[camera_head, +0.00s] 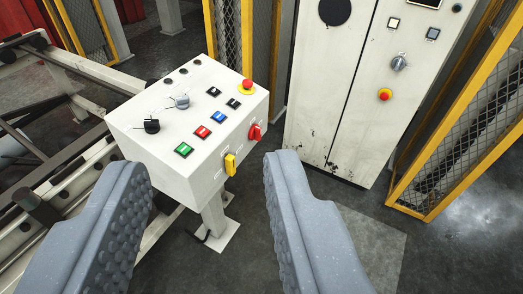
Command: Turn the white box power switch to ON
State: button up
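The white control box (150,123) stands on a short post ahead of my gripper. Its top carries a black rotary knob (152,126), a grey rotary knob (182,101), coloured push buttons and a red emergency stop (247,86). Its front side has a red rotary switch (254,132) and a yellow switch (230,164). I cannot read the labels, so which one is the power switch is not clear. My gripper (208,170) is open and empty, its grey ribbed fingers to either side of the box's front, apparently short of it.
A tall white cabinet (325,95) with a grey knob (399,63) and red button (384,95) stands behind right. Yellow-framed mesh fences (432,185) flank it. A metal frame (75,165) lies left. Bare floor (365,240) shows at lower right.

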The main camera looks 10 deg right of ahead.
aim_at(255, 132)
jog(key=k, duration=1)
jog(key=z, duration=0.35)
jog(key=i, duration=2.25)
jog(key=u, duration=0.85)
